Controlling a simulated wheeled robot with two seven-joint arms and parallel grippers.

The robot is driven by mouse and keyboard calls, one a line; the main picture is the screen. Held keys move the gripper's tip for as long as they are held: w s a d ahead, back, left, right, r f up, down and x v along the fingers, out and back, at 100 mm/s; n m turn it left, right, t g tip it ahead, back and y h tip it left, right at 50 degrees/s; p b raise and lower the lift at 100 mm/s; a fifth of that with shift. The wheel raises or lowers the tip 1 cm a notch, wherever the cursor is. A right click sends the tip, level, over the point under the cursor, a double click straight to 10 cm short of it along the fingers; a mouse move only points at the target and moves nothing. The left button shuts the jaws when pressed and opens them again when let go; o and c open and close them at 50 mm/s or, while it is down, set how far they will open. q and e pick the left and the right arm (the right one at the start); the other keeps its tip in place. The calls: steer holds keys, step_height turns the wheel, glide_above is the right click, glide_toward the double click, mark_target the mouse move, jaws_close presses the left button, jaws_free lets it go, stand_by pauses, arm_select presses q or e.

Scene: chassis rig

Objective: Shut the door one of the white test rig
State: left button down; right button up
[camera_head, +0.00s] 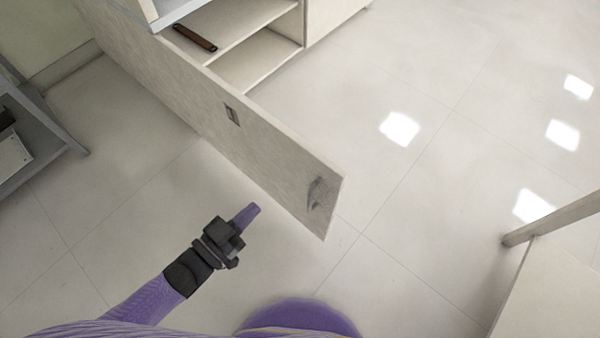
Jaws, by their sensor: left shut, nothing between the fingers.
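A long pale door (265,160) stands open, swung out from a pale cabinet-like rig (277,50) at the top of the head view. The door has a grey handle (318,193) near its free end and a small dark plate (232,115) nearer its middle. My left gripper (250,213) is shut and empty, in front of the door's face and to the left of the handle. It appears apart from the door. My right gripper is not in view.
A brown-handled item (195,38) lies on a shelf inside the rig. A grey rack (35,140) stands at the left edge. A pale wooden piece of furniture (550,270) is at the lower right. Tiled floor (420,180) is clear right of the door.

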arm_select(q)
steer(key=b, duration=0.2)
glide_toward(306, 158)
steer(key=b+x, duration=0.3)
steer(key=x, duration=0.3)
steer(key=shift+w+d+f, duration=0.1)
steer(key=shift+w+d, duration=0.35)
steer(key=shift+w, duration=0.1)
